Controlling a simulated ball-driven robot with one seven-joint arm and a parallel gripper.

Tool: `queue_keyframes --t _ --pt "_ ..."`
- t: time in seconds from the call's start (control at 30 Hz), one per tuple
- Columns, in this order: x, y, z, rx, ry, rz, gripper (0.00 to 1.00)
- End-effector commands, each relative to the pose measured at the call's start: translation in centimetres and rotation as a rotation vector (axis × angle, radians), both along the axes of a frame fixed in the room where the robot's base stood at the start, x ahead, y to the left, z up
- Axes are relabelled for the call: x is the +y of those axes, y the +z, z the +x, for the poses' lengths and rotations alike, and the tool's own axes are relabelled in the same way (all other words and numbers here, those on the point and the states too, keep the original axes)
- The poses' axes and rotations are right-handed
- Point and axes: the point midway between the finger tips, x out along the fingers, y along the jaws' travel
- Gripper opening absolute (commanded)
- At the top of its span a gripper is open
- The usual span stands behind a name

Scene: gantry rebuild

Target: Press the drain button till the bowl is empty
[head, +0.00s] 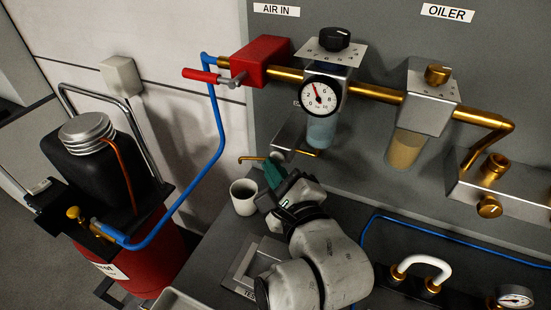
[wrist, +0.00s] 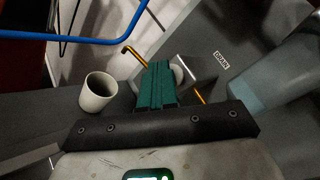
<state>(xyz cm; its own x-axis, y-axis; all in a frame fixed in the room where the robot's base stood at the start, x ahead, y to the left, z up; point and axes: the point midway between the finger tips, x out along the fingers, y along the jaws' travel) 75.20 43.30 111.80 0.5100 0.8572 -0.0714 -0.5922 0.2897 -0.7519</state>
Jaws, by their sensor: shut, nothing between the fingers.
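The filter bowl (head: 321,131) hangs under the pressure gauge and looks pale blue; its exact liquid level is unclear. In the wrist view the bowl (wrist: 255,88) is at the right, beside a grey plate lettered "DRAIN" (wrist: 221,57). A pale round button (wrist: 179,73) shows partly behind my green fingertips. My gripper (head: 272,164) is shut and empty, just below the plate; in the wrist view its fingers (wrist: 157,68) overlap the button's left side. I cannot tell whether they touch it. A brass spout (wrist: 126,50) ends left of the fingers, and also shows in the head view (head: 250,159).
A white cup (head: 244,198) stands on the bench below the spout, left of my gripper. A red valve (head: 262,60) with a blue hose (head: 218,130) is above left. The oiler bowl (head: 405,149) hangs to the right. A black canister (head: 105,165) stands at far left.

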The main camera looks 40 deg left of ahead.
Motion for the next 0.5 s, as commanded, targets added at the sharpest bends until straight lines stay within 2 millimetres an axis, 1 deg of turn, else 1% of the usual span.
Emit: queue_keyframes --t 0.33,0.5 --pt "-0.04 0.03 -0.03 -0.001 -0.001 0.0 0.0" --pt "-0.2 0.13 -0.63 -0.001 -0.001 -0.002 0.0"
